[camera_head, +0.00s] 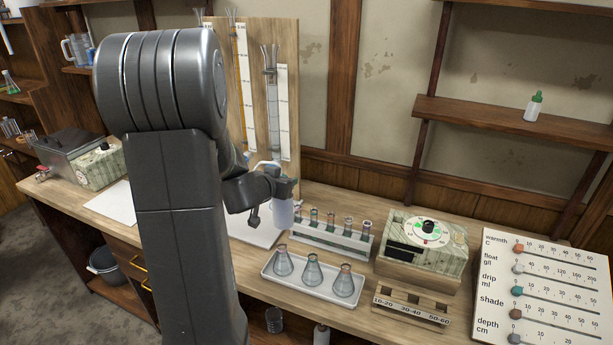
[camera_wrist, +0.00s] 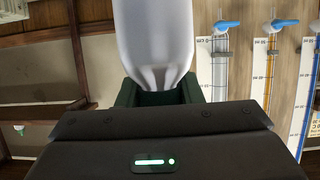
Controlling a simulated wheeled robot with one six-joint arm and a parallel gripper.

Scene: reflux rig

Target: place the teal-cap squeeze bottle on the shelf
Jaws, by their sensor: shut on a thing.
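My gripper (camera_head: 284,188) is shut on a whitish, translucent squeeze bottle (camera_head: 283,213), which it holds roughly upright over the bench. The bottle also fills the upper middle of the wrist view (camera_wrist: 155,38), between the dark green fingers; its cap cannot be made out clearly. The wooden wall shelf (camera_head: 460,112) is at the upper right in the head view, well to the right of my gripper. A small white bottle with a green cap (camera_head: 534,107) stands on that shelf.
Below and right of my gripper are a test-tube rack (camera_head: 330,241), a white tray (camera_head: 305,292) with flasks, and a dial box (camera_head: 425,240). A board with glass tubes (camera_head: 290,45) stands behind. The shelf is bare left of its bottle.

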